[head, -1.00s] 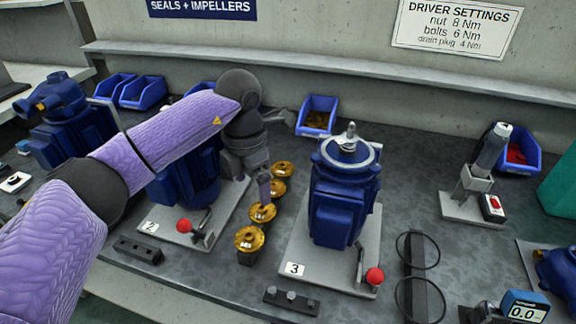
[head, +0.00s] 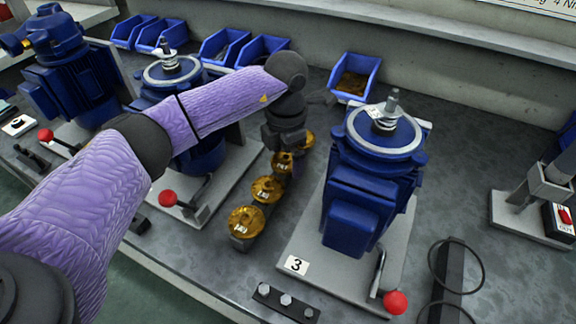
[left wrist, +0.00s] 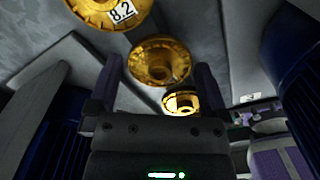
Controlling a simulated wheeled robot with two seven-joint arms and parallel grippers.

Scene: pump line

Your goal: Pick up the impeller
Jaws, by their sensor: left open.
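Several brass impellers stand in a row between two blue pumps: the front one (head: 245,222), a second (head: 267,189), a third (head: 283,163) and a rear one (head: 307,140). My left gripper (head: 286,153) points down over the rear part of the row, partly hiding the impellers there. In the left wrist view the open fingers (left wrist: 160,88) frame one impeller (left wrist: 160,60), with a smaller-looking one (left wrist: 182,102) beyond. Another impeller with a label reading 8.2 (left wrist: 97,10) is at the top. I cannot tell whether the fingers touch any. My right gripper is out of view.
Pump 3 (head: 368,180) stands close right of the row, with a red-knobbed lever (head: 396,302). Another pump (head: 172,72) is left, partly behind my arm. Blue bins (head: 354,75) line the back. A bolt holder (head: 286,303) lies at the front.

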